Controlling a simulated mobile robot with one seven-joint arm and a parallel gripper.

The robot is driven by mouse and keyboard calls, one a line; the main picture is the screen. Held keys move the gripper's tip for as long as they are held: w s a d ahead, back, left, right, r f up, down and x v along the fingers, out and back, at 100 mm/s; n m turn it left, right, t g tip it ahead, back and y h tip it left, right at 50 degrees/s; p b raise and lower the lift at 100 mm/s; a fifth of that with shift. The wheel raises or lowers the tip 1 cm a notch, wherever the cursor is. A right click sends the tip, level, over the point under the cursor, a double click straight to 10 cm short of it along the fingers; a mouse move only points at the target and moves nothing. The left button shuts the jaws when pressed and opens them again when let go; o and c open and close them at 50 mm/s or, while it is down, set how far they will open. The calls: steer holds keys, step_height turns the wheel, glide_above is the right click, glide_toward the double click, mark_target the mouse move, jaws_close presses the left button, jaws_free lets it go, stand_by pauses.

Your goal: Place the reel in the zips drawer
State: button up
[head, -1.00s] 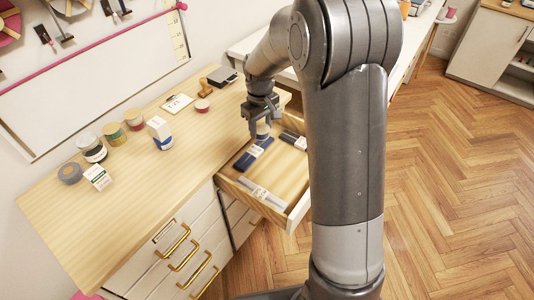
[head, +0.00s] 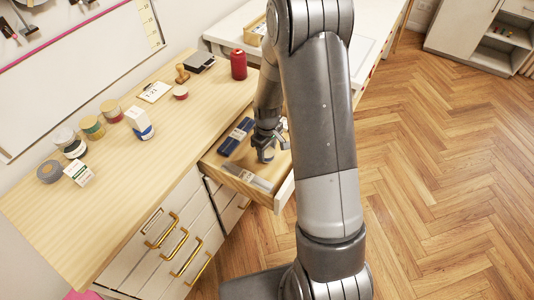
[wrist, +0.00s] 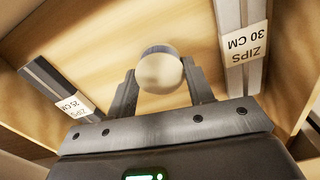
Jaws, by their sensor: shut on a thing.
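The reel (wrist: 160,72) shows in the wrist view as a pale round shape between my two fingers. My gripper (wrist: 158,80) is shut on it. In the head view, my gripper (head: 267,147) points down inside the open zips drawer (head: 285,192), with the pale reel (head: 267,156) at its tips. Zip packs lie in the drawer: a dark blue one (head: 235,136) and a grey one (head: 247,177). In the wrist view, one pack labelled 30 CM (wrist: 243,45) is on the right and one labelled 25 CM (wrist: 60,88) on the left. I cannot tell whether the reel touches the drawer floor.
My arm hides the drawer's right part. Bare wood shows between the packs.

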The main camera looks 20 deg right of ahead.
steer(key=shift+f, duration=1.2)
steer(key=shift+f, duration=0.1)
steer(key=o, duration=0.9)
steer(key=shift+o, duration=0.2)
step_height(320, 180, up, 13)
step_height(320, 180, up, 15)
steer(key=m+t, duration=0.3)
glide_above(267, 152)
steer(key=s, duration=0.8)
steer(key=s+r+m+t, duration=0.1)
steer(key=s+r+m, duration=0.1)
steer(key=s+r, duration=0.2)
steer(key=s+a+r+m+t, duration=0.1)
steer(key=s+r, duration=0.4)
steer(key=s, duration=0.6)
steer(key=shift+s+m+t, duration=0.15)
steer(key=shift+m+t, duration=0.15)
steer(key=shift+m, duration=0.3)
